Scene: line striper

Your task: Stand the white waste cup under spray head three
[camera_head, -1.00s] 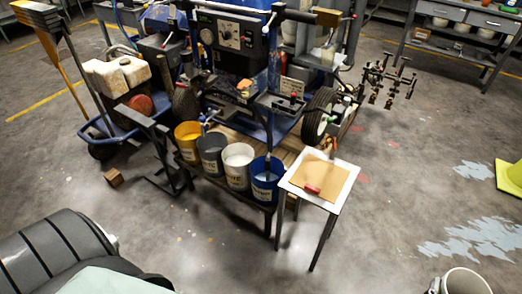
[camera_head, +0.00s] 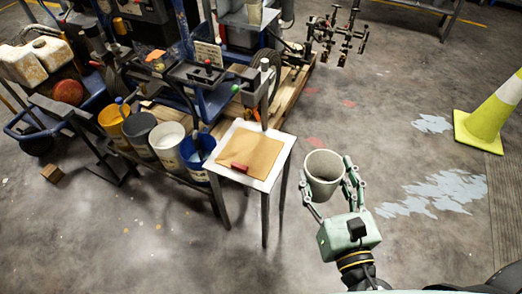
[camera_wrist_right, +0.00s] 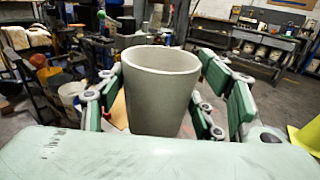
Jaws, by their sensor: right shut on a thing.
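The white waste cup (camera_head: 322,176) is upright and its open top shows. My right gripper (camera_head: 335,190) is shut on the cup and holds it in the air, right of the small white table. In the right wrist view the cup (camera_wrist_right: 160,95) stands between the green finger links of my right gripper (camera_wrist_right: 158,100). The spray heads appear to be the small dark fittings (camera_head: 340,35) on a rack at the top right; their numbers cannot be read. My left gripper is not in view.
A small white table (camera_head: 279,158) carries a brown board (camera_head: 250,152) with a red item. Several buckets, one of them blue (camera_head: 197,152), stand left of it. A yellow-green cone (camera_head: 490,115) stands at right. Open floor lies between table and cone.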

